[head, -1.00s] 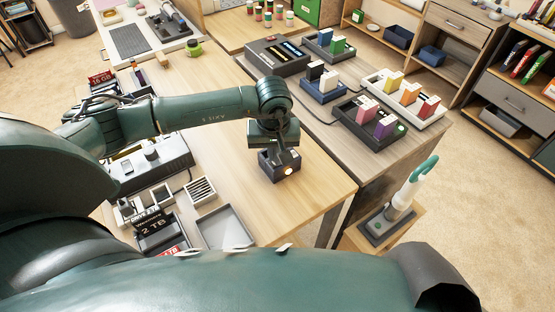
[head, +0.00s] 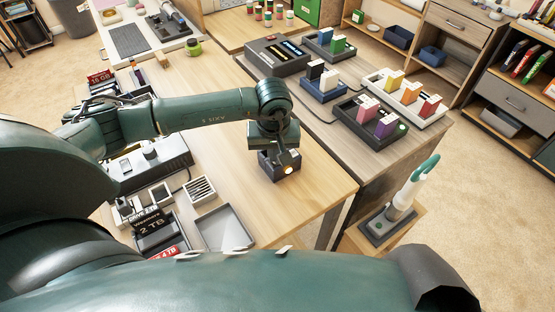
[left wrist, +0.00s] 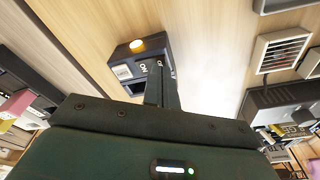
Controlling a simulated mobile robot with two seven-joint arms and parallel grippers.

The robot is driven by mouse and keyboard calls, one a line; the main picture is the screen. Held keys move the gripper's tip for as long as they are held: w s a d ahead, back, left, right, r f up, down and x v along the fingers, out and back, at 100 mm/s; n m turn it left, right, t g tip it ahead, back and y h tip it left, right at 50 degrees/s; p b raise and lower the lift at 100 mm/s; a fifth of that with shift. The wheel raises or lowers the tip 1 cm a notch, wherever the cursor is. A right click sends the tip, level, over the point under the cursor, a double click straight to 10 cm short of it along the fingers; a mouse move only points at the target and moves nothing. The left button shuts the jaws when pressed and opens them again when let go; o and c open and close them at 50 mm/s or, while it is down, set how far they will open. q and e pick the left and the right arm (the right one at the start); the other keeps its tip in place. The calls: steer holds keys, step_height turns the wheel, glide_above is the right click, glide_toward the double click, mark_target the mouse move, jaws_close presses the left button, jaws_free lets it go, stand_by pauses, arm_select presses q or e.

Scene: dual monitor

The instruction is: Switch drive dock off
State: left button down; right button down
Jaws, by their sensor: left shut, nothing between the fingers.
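The drive dock (head: 270,168) is a small dark box on the wooden desk, with a lit amber lamp (head: 288,170) at its near side. In the left wrist view the dock (left wrist: 120,72) shows the glowing lamp (left wrist: 137,45) and white ON lettering beside my fingers. My left gripper (head: 290,157) is shut and empty, pointing down at the dock's top. Its fingers (left wrist: 161,72) cover part of the dock's face, so the switch itself is hidden. I cannot tell whether they touch it. My right gripper is not in view.
An empty grey tray (head: 226,231) and a slotted pale block (head: 200,190) lie left of the dock. A grey device (head: 150,162) stands farther left. Docks with coloured blocks (head: 370,122) stand on the adjoining table. The desk's right part (head: 325,180) is clear.

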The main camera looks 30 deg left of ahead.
arm_select(q)
steer(key=shift+f+b, duration=0.3)
steer(key=shift+f, duration=0.05)
steer(key=shift+r+p, duration=1.95)
steer(key=shift+r, duration=1.6)
